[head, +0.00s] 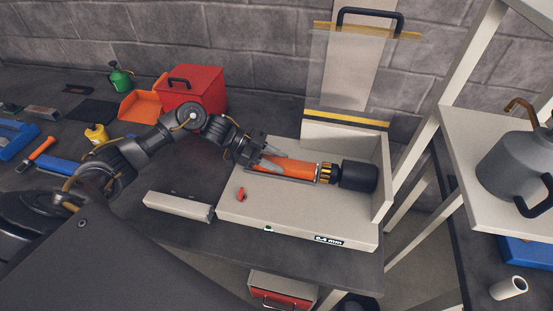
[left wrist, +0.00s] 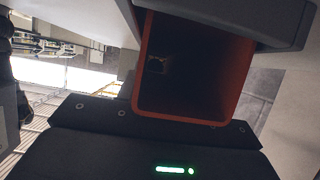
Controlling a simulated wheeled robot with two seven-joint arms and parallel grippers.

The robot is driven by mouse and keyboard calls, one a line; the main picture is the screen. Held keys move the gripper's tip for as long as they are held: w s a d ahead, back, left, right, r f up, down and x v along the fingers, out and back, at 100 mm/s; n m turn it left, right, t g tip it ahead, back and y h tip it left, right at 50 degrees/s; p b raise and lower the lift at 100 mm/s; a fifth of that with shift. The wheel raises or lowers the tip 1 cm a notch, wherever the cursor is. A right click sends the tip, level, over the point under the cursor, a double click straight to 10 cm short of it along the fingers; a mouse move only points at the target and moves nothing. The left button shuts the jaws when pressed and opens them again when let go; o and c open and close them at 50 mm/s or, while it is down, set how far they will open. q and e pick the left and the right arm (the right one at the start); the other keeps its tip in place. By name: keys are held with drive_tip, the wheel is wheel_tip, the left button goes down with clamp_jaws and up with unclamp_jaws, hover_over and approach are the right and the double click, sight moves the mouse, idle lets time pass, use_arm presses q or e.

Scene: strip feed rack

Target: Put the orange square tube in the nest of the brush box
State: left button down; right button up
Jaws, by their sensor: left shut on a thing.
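The orange square tube (head: 292,168) lies lengthwise in the brush box (head: 290,223), a pale open-topped box. My left gripper (head: 271,156) is shut on the tube near its left end. In the left wrist view the tube (left wrist: 190,113) shows its hollow square end, dark inside, with a dark finger along its top edge. The nest (head: 321,174) shows as a grey edge around the tube's right part. I cannot tell whether the tube rests on its floor. A brass-coloured brush (head: 327,173) with a black body (head: 357,176) lies just right of the tube. My right gripper is out of view.
A clear guard (head: 345,70) with a black handle stands raised behind the box. A pale bar (head: 178,206) lies left of the box. A white rack (head: 455,70) stands close on the right.

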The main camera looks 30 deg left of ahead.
use_arm(q)
drive_tip(key=shift+f, duration=0.15)
drive_tip(key=c, duration=0.9)
unclamp_jaws()
drive_tip(key=shift+r, duration=0.25)
drive_tip(key=b+v, duration=0.3)
drive_tip(key=v, duration=0.8)
drive_tip(key=shift+a+f, duration=0.1)
drive_tip(key=shift+a, duration=0.05)
drive_tip(key=shift+a+r, duration=0.25)
drive_tip(key=shift+a, duration=0.05)
